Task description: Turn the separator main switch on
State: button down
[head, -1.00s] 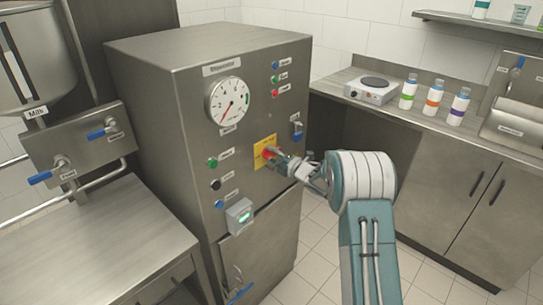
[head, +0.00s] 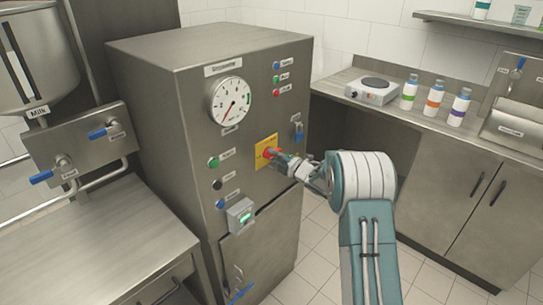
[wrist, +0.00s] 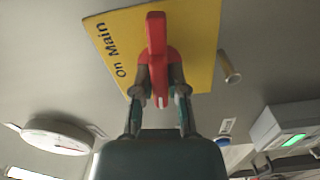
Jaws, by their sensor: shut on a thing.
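The main switch is a red rotary handle (wrist: 156,45) on a yellow plate (wrist: 196,30) marked "On" and "Main" in the wrist view. In the head view the yellow plate (head: 262,147) is on the front of the steel separator cabinet (head: 170,110). My gripper (wrist: 159,88) is shut on the red handle, one finger on each side of it. In the head view my gripper (head: 278,158) reaches the plate from the right and hides part of the handle.
A round gauge (head: 230,102) is above the switch. A green button (head: 213,163) is to its left and a grey box with a green display (head: 240,216) is below. A counter with a hot plate (head: 372,90) and bottles stands at the right.

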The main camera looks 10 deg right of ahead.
jog(key=m, duration=0.4)
jog(key=shift+f+m, duration=0.3)
jog(key=m, duration=0.3)
jog(key=shift+m, duration=0.3)
jog(key=m, duration=0.4)
jog(key=shift+f, duration=0.1)
jog(key=shift+m, duration=2.2)
jog(key=c, duration=0.7)
grip_release()
jog(key=shift+o, duration=0.2)
jog(key=shift+d+r, duration=0.1)
jog(key=shift+r, duration=0.15)
